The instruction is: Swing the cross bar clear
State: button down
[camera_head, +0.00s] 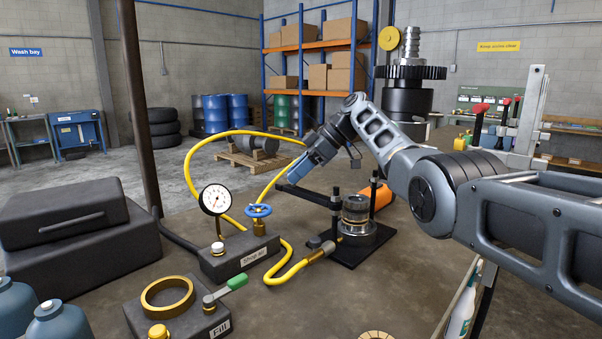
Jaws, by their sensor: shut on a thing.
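The black cross bar (312,196) reaches from the left upright post (335,212) out to the left and a little back. It points away from the metal drum part (356,214), which stands between that post and the right post (374,190) on a black base plate (350,255). No bar is seen over the drum's top. My gripper (291,179) is at the bar's outer left end, tilted down, and shut on it. The fingertips are small and partly hidden, so the exact grip is hard to see.
A yellow hose (190,165) loops behind and left of my gripper. The shop air block (240,257) with gauge (215,199) and blue valve wheel (257,211) stands front left of the bar. An orange cylinder (384,196) lies behind the right post.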

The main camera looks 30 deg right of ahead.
jog(key=shift+a, duration=0.1)
dwell(0.3)
jog(key=c, duration=1.1)
grip_release()
jog(key=b+v, duration=0.1)
jog(key=v, duration=0.6)
jog(key=shift+d+r, duration=0.25)
jog(key=shift+s, duration=0.15)
